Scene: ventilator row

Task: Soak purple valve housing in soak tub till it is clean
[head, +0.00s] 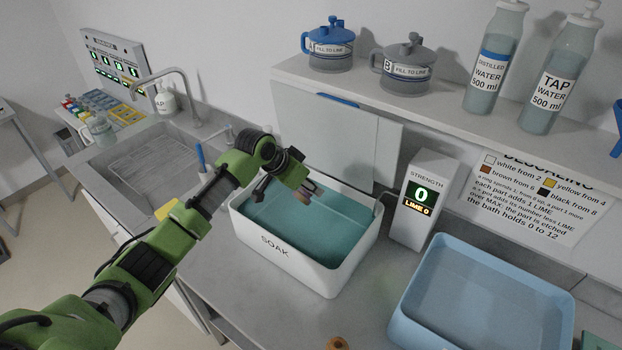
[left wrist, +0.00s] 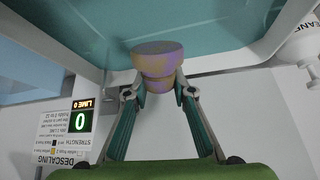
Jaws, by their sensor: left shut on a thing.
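My left gripper (head: 296,187) is over the far side of the white soak tub (head: 305,270), which holds teal liquid. It is shut on the purple valve housing (head: 308,190). In the left wrist view the housing (left wrist: 158,62) sits between the fingertips (left wrist: 160,92), purple with tan-brown patches over much of it. It appears to be above the liquid, though its exact height is unclear. The strength meter (head: 421,205) beside the tub reads 0 and LIME 0. My right gripper is not in view.
A blue tray (head: 405,318) stands to the right of the tub. A sink (head: 112,173) lies to the left. A shelf (head: 400,105) behind holds two jugs and two water bottles. The descaling chart (head: 535,200) hangs at right. A small brown thing (head: 338,343) lies at the front edge.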

